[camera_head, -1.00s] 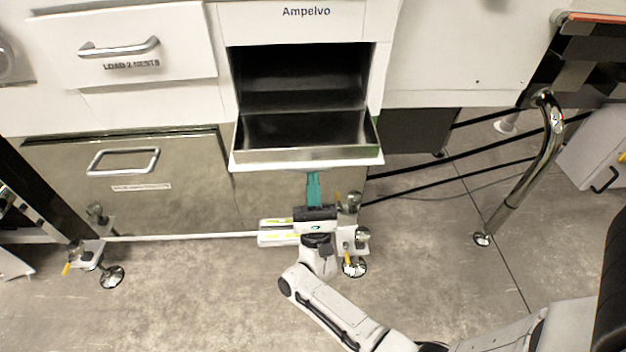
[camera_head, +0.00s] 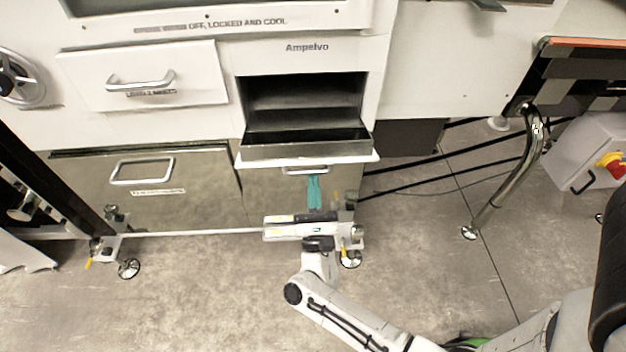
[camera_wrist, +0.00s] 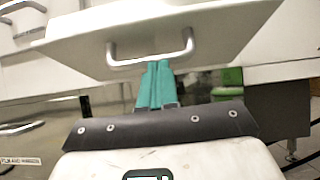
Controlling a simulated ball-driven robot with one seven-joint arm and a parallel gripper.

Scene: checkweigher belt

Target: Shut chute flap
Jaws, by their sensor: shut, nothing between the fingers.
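The chute flap (camera_head: 368,158) under the "Ampelvo" label is tilted out and open, with the dark chute opening (camera_head: 303,92) showing above it. A silver bar handle is on the flap's outer face and shows in the wrist view (camera_wrist: 116,58). My gripper (camera_head: 314,180) has teal fingers that are shut together and empty. It is just below the flap, pointing up at the handle. In the wrist view the fingertips (camera_wrist: 158,66) overlap the lower edge of the handle; I cannot tell whether they touch it.
A white drawer (camera_head: 200,85) with a handle is left of the chute. A steel bin front (camera_head: 80,190) is below it. A bent steel pipe leg (camera_head: 520,175) stands at right. Concrete floor is free in front.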

